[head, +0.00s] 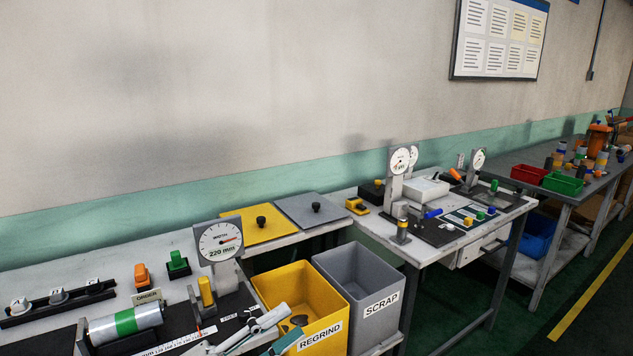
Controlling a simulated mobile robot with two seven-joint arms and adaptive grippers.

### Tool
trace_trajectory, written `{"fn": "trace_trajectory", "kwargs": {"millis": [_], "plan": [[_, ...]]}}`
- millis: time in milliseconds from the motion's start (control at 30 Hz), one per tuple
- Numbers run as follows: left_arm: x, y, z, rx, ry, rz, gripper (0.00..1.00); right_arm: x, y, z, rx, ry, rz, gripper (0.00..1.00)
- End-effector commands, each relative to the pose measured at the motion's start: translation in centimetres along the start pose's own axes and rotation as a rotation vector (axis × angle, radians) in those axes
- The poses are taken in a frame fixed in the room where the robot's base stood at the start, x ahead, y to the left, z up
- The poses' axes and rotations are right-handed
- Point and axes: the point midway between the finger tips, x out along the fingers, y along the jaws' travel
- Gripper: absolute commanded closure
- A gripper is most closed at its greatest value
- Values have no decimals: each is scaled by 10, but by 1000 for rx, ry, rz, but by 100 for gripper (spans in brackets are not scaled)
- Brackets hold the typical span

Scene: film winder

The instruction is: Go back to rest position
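A dial gauge (220,241) labelled 220 mm stands behind the gripper. My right gripper is not in view.
A grey SCRAP bin (375,283) stands right of the yellow one. Yellow (262,226) and grey (310,209) lids lie behind. A yellow post (206,291) stands near the gauge. A second bench (395,237) with gauges is to the right; green floor is open beyond.

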Motion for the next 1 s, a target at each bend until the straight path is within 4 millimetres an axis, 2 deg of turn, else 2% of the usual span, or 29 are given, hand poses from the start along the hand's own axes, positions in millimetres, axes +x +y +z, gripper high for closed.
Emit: {"fn": "trace_trajectory", "kwargs": {"millis": [33, 167, 300, 433, 500, 600, 700, 800, 1000], "plan": [[-13, 16, 12, -111, -106, -16, 65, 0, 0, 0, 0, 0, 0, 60], [-57, 63, 43, -379, -383, -38, 65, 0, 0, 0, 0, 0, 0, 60], [-124, 130, 56, -659, -679, -34, 65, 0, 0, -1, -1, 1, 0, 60], [-190, 191, 46, -878, -918, -15, 65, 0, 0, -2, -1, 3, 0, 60], [-222, 219, 33, -980, -1030, -2, 65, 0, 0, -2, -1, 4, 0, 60], [-261, 251, 12, -1097, -1161, 17, 65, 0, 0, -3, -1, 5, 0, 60], [-288, 272, -7, -1178, -1250, 31, 65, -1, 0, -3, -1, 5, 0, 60], [-303, 284, -18, -1225, -1301, 38, 65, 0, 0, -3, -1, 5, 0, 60], [-309, 288, -23, -1244, -1322, 42, 65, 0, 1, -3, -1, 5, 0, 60]]}}
